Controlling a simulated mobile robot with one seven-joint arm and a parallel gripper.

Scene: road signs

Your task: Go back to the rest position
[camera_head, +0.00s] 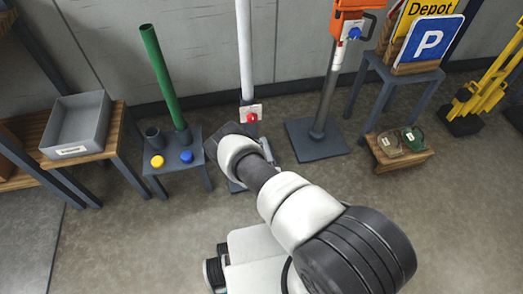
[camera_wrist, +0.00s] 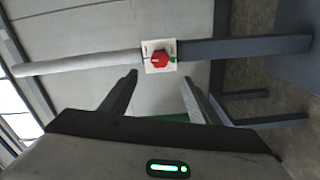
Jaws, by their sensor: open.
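My gripper (camera_wrist: 159,79) is open and empty in the wrist view, with its two fingers spread apart. Between and beyond the fingertips is a red knob (camera_wrist: 160,59) on a pale square plate, mounted on a post. In the head view the same red knob (camera_head: 252,117) shows just past the end of my arm, on the post with the white upper tube (camera_head: 244,45). My arm reaches forward toward this post and hides its lower part.
Left of my arm, a small table (camera_head: 176,167) holds a green tube (camera_head: 160,75), a dark cup, and yellow and blue caps. A grey bin (camera_head: 78,122) stands farther left. An orange-topped post (camera_head: 330,90), a sign stand (camera_head: 400,72) and a low wooden box (camera_head: 399,158) stand right.

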